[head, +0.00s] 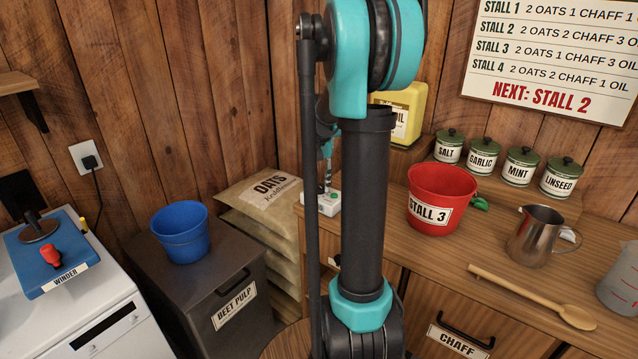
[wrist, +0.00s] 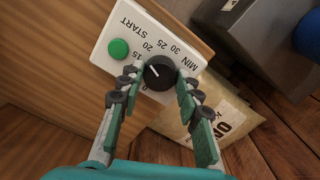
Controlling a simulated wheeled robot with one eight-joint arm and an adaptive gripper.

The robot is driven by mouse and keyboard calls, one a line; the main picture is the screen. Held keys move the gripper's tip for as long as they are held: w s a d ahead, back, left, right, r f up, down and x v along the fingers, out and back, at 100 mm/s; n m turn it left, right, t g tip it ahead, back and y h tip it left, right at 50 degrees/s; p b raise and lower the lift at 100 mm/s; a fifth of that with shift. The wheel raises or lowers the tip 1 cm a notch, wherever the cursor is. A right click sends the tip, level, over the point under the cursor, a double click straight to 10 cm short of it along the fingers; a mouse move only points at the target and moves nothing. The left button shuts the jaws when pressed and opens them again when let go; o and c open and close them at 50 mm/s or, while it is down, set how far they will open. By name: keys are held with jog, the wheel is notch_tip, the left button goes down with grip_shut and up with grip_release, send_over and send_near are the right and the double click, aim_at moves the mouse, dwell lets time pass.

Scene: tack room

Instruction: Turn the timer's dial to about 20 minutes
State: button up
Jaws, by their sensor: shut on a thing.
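The timer is a white box (wrist: 112,35) with a green button (wrist: 118,48), the word START and printed minute numbers, seen at an angle in the wrist view. Its round black dial (wrist: 160,70) has a white pointer line aimed up-left, roughly between the 15 and the 20. My gripper (wrist: 157,80) is shut on the dial, one finger on each side. The fingers hide some of the lower numbers. In the head view the timer (head: 331,203) sits at the left end of the wooden counter, partly hidden behind my arm.
A red STALL 3 bucket (head: 441,190), a metal jug (head: 535,236) and a wooden spoon (head: 530,296) are on the counter. A yellow oil jug (head: 409,108) stands behind my arm. OATS sacks (head: 262,192) are stacked left of the counter, beside the BEET PULP bin (head: 222,291).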

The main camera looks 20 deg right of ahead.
aim_at(319, 186)
jog(key=shift+m, duration=0.9)
jog(key=o, duration=1.2)
jog(key=shift+c, duration=0.2)
notch_tip(319, 186, up, 12)
